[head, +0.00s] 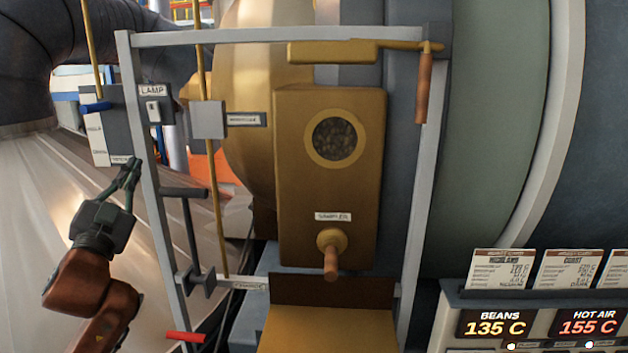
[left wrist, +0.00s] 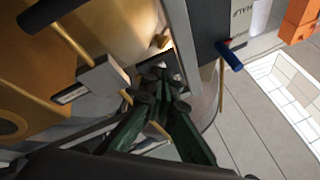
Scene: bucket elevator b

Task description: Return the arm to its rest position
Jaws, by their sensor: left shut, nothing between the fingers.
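My left arm comes in from the lower left in the head view. Its gripper (head: 131,172) points up, left of the grey frame's left post, with its dark green fingers together and nothing between them. It stands below the box with the lamp switch (head: 153,112) and touches nothing that I can make out. In the left wrist view the closed fingertips (left wrist: 156,84) show in the middle, with machine parts behind them. My right gripper is in neither view.
The grey frame (head: 155,200) stands close right of the gripper. Inside it are the brass sampler panel (head: 290,180), a dark lever (head: 190,235) and a yellow rod (head: 217,200). A blue handle (head: 95,107) is above the gripper, and a red handle (head: 185,337) is low.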

